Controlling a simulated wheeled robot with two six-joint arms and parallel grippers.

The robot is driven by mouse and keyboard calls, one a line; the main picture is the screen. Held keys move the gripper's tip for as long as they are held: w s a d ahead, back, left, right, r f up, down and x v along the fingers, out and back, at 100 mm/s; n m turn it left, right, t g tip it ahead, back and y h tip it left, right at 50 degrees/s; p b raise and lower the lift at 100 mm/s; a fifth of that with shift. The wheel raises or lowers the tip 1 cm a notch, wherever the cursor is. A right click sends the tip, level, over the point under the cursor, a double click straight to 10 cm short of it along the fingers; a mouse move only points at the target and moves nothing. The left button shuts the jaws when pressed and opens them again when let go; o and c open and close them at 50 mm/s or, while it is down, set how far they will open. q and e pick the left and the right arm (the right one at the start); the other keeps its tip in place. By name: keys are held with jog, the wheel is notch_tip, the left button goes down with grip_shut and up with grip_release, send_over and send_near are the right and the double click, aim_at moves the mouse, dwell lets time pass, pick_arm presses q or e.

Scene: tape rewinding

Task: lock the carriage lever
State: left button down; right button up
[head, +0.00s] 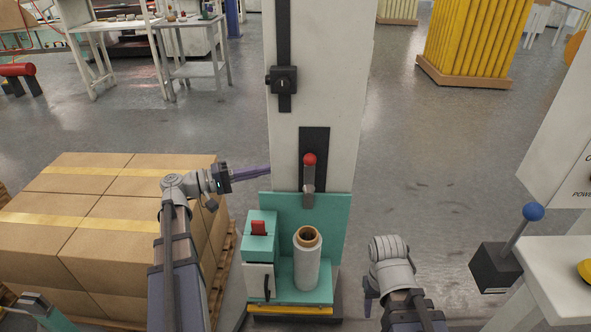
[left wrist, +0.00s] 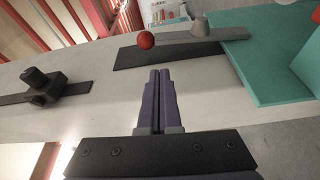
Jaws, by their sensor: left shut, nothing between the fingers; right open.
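The lever with a red ball (head: 309,159) stands upright on a black slotted plate (head: 316,142) on the white column, just above the teal carriage (head: 335,215). In the left wrist view, the red ball (left wrist: 145,40) and its grey arm (left wrist: 185,36) lie ahead of the fingers. My left gripper (head: 268,169) is shut and empty, to the left of the lever at about the ball's height, apart from it. In the left wrist view its closed fingertips (left wrist: 161,72) point toward the black plate. My right gripper (head: 369,300) is open and low, right of the carriage; its fingers are only partly visible.
A roll of film (head: 307,268) stands on the carriage beside a teal box with a red switch (head: 258,227). Stacked cartons (head: 75,210) fill the left. A blue-ball lever (head: 533,212) and white table (head: 560,265) are at right.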

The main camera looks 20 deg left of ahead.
aim_at(296, 163)
dwell(0.3)
pick_arm(q)
jog(key=x, duration=1)
pick_arm(e)
jog(key=shift+r, duration=0.15)
